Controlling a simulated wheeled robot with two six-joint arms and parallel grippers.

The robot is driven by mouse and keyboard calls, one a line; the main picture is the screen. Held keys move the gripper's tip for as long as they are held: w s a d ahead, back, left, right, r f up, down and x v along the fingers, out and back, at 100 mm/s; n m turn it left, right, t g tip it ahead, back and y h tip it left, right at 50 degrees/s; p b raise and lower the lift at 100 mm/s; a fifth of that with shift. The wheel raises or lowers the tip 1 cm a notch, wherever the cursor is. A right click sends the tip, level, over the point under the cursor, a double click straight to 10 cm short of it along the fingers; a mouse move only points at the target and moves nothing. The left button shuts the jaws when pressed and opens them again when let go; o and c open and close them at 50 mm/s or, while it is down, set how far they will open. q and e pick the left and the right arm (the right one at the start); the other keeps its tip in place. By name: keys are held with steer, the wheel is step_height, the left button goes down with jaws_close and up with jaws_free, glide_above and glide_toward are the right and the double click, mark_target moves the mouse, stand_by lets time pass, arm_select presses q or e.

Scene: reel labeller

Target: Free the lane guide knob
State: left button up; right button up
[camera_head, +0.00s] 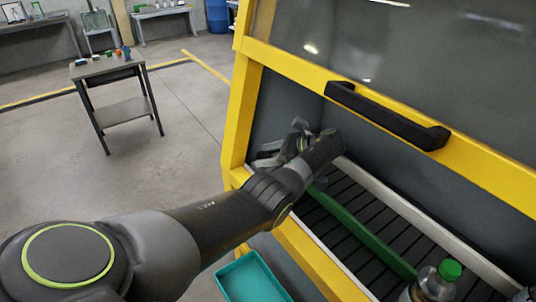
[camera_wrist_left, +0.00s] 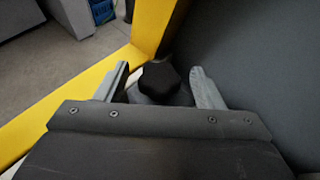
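A black faceted knob (camera_wrist_left: 160,78) shows in the left wrist view, on top of a dark grey body. My left gripper (camera_wrist_left: 162,84) is open, with one finger on each side of the knob and a gap showing on both sides. In the head view my left gripper (camera_head: 278,153) reaches inside the yellow-framed machine at its left corner; the knob cannot be made out there. A green guide rail (camera_head: 352,229) runs along the dark slatted conveyor from near my left wrist toward the front right. My right gripper is not in view.
The yellow frame (camera_head: 240,115) stands close beside my left arm, and a raised cover with a black handle (camera_head: 388,117) hangs above. A green-capped bottle (camera_head: 435,284) stands on the conveyor. A teal bin (camera_head: 252,279) is below. A small table (camera_head: 108,70) stands farther left.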

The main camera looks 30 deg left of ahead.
arm_select(q)
steer(key=shift+d, duration=0.15)
steer(key=b+v, duration=0.7)
steer(key=v, duration=0.3)
steer(key=shift+w+d+f, duration=0.1)
steer(key=shift+w, duration=0.05)
steer(key=shift+w+d+r+b, duration=0.1)
steer(key=shift+d+r+b, duration=0.25)
steer(key=shift+b, duration=0.55)
steer(key=shift+d+r+b, duration=0.15)
steer(key=shift+d+b, duration=0.15)
steer(key=shift+b, duration=0.05)
